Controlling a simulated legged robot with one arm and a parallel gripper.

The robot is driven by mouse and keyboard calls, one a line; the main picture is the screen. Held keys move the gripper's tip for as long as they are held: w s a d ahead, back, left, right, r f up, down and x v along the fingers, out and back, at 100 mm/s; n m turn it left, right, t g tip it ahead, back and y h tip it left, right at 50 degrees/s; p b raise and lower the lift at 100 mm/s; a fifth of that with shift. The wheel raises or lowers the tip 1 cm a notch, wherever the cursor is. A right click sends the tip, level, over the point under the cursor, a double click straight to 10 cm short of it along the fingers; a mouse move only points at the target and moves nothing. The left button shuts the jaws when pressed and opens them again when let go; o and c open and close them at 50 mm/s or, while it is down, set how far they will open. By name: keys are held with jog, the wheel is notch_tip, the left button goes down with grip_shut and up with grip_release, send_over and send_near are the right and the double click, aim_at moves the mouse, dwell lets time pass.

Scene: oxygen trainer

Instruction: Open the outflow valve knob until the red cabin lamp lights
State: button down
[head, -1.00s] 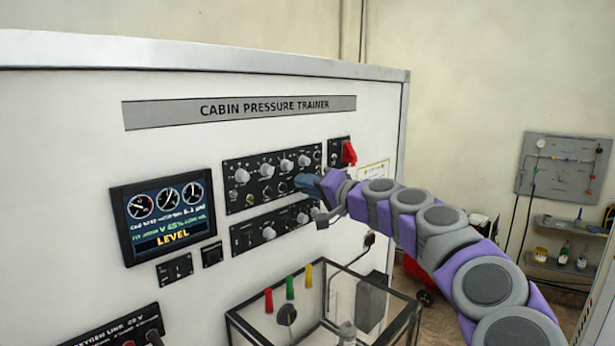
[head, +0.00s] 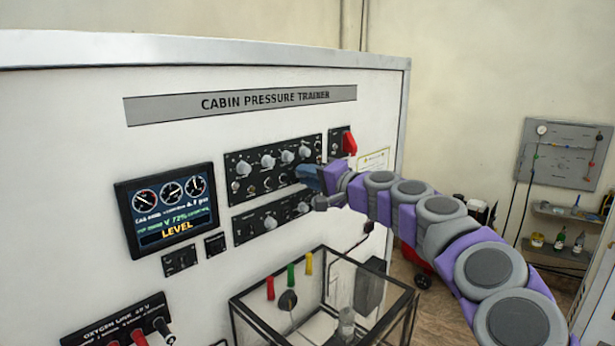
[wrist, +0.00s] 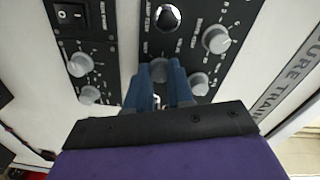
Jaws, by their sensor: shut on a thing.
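My gripper (head: 308,178) is at the right end of the upper knob panel (head: 233,161) on the cabin pressure trainer. In the wrist view its blue fingers (wrist: 167,72) are shut on a knob, taken as the outflow valve knob, which they mostly hide. The screen (head: 172,240) shows three gauges, a line that seems to read 72% and the word LEVEL in yellow. In the wrist view a round dark fitting with a bright rim (wrist: 167,18) sits above the fingers; I cannot tell if it is the cabin lamp. I see no lit red lamp.
Other grey knobs (wrist: 216,39) stand close beside the fingers. A red switch guard (head: 349,143) is at the upper right. A lower knob panel (head: 243,229) runs beneath, and a clear framed box (head: 323,252) stands below my arm.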

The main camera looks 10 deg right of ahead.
jog(key=c, duration=1)
grip_release()
jog(key=shift+w+d, duration=0.1)
jog(key=shift+d, duration=0.2)
jog(key=b+v, duration=0.1)
jog(key=v, duration=1.6)
jog(key=shift+d+f, duration=0.2)
